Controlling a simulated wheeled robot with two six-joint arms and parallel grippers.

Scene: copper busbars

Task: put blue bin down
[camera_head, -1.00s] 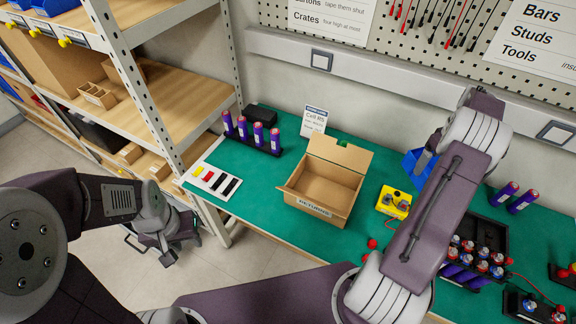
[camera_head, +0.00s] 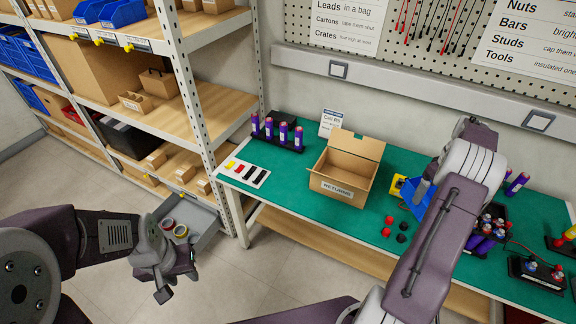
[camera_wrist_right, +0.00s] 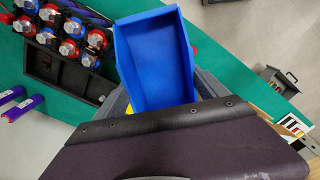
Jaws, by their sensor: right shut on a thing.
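The blue bin (camera_wrist_right: 152,55) fills the middle of the right wrist view, its open inside facing the camera and looking empty. In the head view only a part of the blue bin (camera_head: 418,195) shows beside my right forearm, above the green table (camera_head: 290,195). My right gripper (camera_wrist_right: 165,98) is shut on the bin near its edge; its fingers are mostly hidden behind my wrist housing and the bin. Whether the bin touches the table cannot be told. My left gripper (camera_head: 177,283) is open and empty, over the floor left of the table.
An open cardboard returns box (camera_head: 342,183) stands mid-table, with a yellow device (camera_head: 398,185) right of it. Red and black caps (camera_head: 388,226) lie in front. A rack of purple cylinders (camera_head: 278,138) stands back left. Shelving (camera_head: 190,100) is left; a grey drawer (camera_head: 190,225) sticks out there.

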